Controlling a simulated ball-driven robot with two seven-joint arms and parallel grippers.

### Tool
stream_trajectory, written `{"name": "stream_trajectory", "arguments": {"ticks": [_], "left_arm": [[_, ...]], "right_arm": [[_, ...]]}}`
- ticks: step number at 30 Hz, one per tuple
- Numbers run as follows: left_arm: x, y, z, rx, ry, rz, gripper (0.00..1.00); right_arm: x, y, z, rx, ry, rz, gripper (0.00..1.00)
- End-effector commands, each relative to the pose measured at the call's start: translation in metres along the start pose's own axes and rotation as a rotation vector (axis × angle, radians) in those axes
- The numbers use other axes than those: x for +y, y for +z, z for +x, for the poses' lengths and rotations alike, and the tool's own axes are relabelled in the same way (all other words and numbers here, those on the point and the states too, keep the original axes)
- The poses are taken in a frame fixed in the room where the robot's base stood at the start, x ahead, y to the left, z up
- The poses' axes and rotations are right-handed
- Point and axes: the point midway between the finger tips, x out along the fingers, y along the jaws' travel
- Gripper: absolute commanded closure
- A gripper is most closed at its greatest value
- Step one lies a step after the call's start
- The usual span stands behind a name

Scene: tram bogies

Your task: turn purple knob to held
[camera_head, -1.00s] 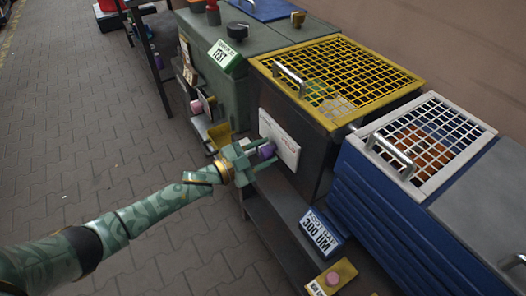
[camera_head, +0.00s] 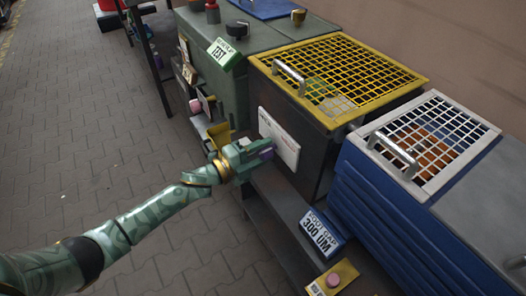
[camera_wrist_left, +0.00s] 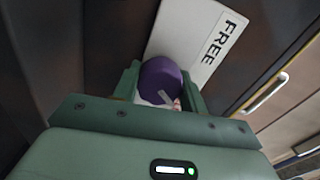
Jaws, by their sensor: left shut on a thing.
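The purple knob (camera_head: 267,153) sits at the white plate (camera_head: 279,138) on the front of the dark box with the yellow grid lid. My left gripper (camera_head: 262,151) is shut on the knob, one finger on each side, and hides most of it in the head view. In the left wrist view the round purple knob (camera_wrist_left: 160,80) shows between the green fingers (camera_wrist_left: 160,88), with a pale grey mark on its face. The white plate (camera_wrist_left: 190,38) behind it carries the word FREE at its right; other wording on it is hidden or unreadable. My right gripper is not in view.
A yellow tray (camera_head: 219,134) and a pink knob (camera_head: 196,106) are near my gripper on the left. A 300 UM sign (camera_head: 321,234) and a pink button on a yellow block (camera_head: 333,280) stand on the low ledge. The paved floor at left is clear.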

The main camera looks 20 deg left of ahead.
Motion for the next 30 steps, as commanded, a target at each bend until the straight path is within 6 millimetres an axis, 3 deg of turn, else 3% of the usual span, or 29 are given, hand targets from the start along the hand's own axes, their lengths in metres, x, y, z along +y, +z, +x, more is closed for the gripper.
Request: {"name": "stream_trajectory", "arguments": {"ticks": [20, 21, 22, 30], "left_arm": [[0.002, -0.001, -0.001, 0.000, 0.004, 0.060, 0.81], [0.002, -0.001, -0.001, 0.000, 0.004, 0.060, 0.47], [0.002, -0.001, -0.001, 0.000, 0.004, 0.060, 0.38], [0.001, 0.000, 0.000, 0.000, 0.002, 0.058, 0.36]], "right_arm": [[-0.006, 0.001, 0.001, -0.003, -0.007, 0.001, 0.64], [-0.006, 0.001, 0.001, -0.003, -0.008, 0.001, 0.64], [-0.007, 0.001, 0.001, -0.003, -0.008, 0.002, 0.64], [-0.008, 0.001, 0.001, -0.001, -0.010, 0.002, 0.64]]}}
